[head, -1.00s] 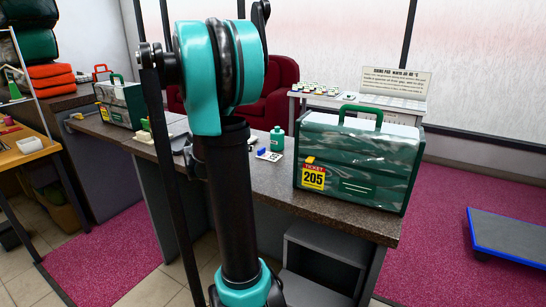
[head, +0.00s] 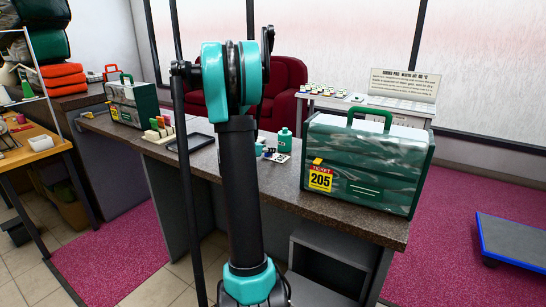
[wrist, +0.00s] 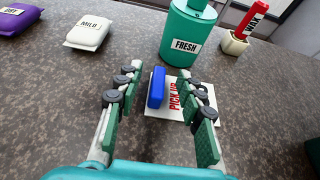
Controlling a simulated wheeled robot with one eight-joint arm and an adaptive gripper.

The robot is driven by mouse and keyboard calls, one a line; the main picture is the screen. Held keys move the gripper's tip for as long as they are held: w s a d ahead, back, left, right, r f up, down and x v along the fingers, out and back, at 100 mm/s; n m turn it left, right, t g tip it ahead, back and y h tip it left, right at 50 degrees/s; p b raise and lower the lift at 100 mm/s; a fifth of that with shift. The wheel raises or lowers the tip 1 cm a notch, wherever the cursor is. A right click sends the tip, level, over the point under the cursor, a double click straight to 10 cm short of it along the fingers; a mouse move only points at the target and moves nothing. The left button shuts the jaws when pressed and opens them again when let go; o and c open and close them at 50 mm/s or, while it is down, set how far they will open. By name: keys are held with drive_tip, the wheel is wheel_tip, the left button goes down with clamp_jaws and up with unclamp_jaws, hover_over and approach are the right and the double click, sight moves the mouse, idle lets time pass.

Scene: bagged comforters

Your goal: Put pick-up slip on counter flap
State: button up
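The pick-up slip (wrist: 182,113) is a white card with red lettering, lying flat on the speckled counter in the wrist view. A blue block (wrist: 156,88) stands on or against its left part. The slip also shows in the head view (head: 282,158), right of my arm. My gripper (wrist: 162,82) is open, its fingers on either side of the blue block and slip, with gaps to the block. In the head view my arm hides most of the gripper. I cannot tell which part of the counter (head: 260,182) is the flap.
A green FRESH bottle (wrist: 187,35) stands just beyond the slip, with a red WAX item (wrist: 245,25) to its right. A MILD packet (wrist: 96,28) lies left. A bagged comforter with ticket 205 (head: 367,165) occupies the counter's right end. A dark tray (head: 191,143) lies left.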

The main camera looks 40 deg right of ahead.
sight(277, 155)
drive_tip(key=x, duration=0.4)
drive_tip(key=shift+f, duration=0.15)
clamp_jaws()
